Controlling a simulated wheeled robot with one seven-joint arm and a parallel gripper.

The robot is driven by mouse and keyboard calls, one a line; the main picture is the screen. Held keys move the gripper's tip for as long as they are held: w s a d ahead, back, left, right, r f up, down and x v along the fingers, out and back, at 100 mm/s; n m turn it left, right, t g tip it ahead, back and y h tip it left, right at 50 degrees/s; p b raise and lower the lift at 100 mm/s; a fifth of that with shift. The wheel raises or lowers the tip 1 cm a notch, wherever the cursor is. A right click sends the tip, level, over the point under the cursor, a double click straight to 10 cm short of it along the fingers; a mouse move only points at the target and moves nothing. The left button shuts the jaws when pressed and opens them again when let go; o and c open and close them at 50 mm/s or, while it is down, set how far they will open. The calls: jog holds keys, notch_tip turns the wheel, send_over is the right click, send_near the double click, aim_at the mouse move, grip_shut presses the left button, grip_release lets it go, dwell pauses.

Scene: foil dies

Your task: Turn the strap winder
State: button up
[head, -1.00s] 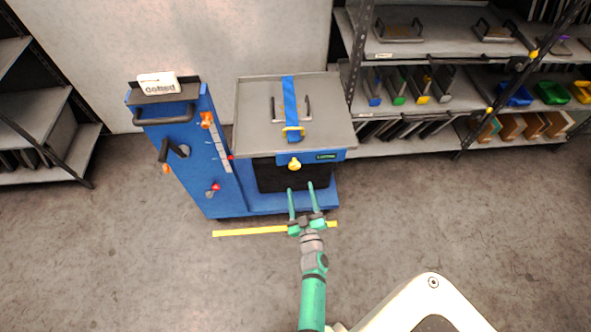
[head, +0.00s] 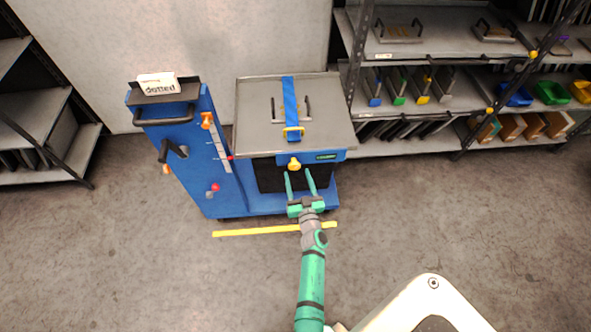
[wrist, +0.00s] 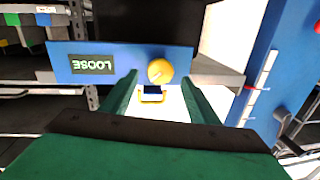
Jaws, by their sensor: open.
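The strap winder is a yellow knob (head: 294,164) on the blue front strip of the cart's grey tray. It also shows in the wrist view (wrist: 160,71), beside a label reading "LOOSE" (wrist: 92,64) upside down. A blue strap (head: 290,100) runs over the tray top to a yellow buckle (head: 293,131). My gripper (head: 300,176) is open and empty, its two green fingers pointing at the knob from just in front and below. In the wrist view the knob lies beyond and between the fingertips (wrist: 162,90), apart from them.
The blue cart (head: 240,200) has a tall left column with a black handle, levers and a sign reading "dotted" (head: 160,85). Shelves with dies and bins (head: 515,95) stand at the right. A yellow floor strip (head: 255,232) lies in front. The floor around is clear.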

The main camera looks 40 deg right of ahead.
aim_at(295, 168)
jog(key=shift+x, duration=2)
jog(key=c, duration=1)
